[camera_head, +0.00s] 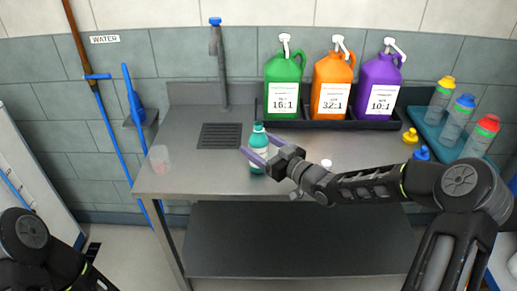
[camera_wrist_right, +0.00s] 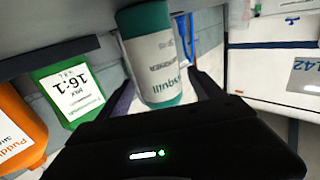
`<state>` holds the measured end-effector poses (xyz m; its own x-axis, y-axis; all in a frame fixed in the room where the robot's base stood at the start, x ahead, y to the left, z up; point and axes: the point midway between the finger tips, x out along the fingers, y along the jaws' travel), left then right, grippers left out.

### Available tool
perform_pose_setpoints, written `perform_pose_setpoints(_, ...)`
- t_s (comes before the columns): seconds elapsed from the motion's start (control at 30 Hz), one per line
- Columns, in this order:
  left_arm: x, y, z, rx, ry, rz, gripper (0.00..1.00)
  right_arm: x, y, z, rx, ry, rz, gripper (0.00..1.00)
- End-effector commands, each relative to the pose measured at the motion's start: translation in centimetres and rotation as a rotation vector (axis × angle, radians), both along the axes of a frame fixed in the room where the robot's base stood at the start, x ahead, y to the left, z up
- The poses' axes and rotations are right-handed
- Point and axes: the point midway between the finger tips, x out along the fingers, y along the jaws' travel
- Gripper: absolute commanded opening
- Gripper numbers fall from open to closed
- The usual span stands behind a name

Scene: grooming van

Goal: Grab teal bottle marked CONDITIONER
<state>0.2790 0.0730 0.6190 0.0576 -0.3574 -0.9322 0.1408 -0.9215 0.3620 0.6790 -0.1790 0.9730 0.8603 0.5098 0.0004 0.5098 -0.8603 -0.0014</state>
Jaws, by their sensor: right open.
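The teal bottle (camera_head: 258,157) stands upright on the steel table, with a teal cap and a pale label. In the right wrist view the teal bottle (camera_wrist_right: 152,50) appears upside down between the fingers, its label partly readable. My right gripper (camera_head: 262,147) is open, with its purple-grey fingers on either side of the bottle. I cannot tell whether either finger touches it. In the right wrist view the right gripper (camera_wrist_right: 165,98) also shows its two fingers spread around the bottle. My left arm shows at the lower left of the head view, but its gripper is out of view.
Green (camera_head: 284,84), orange (camera_head: 332,86) and purple (camera_head: 380,87) jugs stand in a black tray at the back. A teal tray (camera_head: 432,130) with capped bottles is at the right. A clear cup (camera_head: 160,158) stands at the left. A drain grate (camera_head: 219,136) lies behind the bottle.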

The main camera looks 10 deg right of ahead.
Motion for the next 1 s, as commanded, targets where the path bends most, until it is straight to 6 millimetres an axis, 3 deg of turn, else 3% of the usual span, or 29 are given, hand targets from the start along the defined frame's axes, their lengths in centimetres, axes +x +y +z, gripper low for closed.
perform_pose_setpoints(0.67, -0.01, 0.0, 0.08, 0.0, 0.0, 0.0, 0.49, 0.42, 0.25, -0.04, -0.001, 0.0, 0.0, 0.75)
perform_pose_setpoints(1.0, -0.01, 0.0, 0.08, 0.0, 0.0, 0.0, 0.49, 0.42, 0.26, -0.04, -0.001, 0.0, 0.0, 0.48)
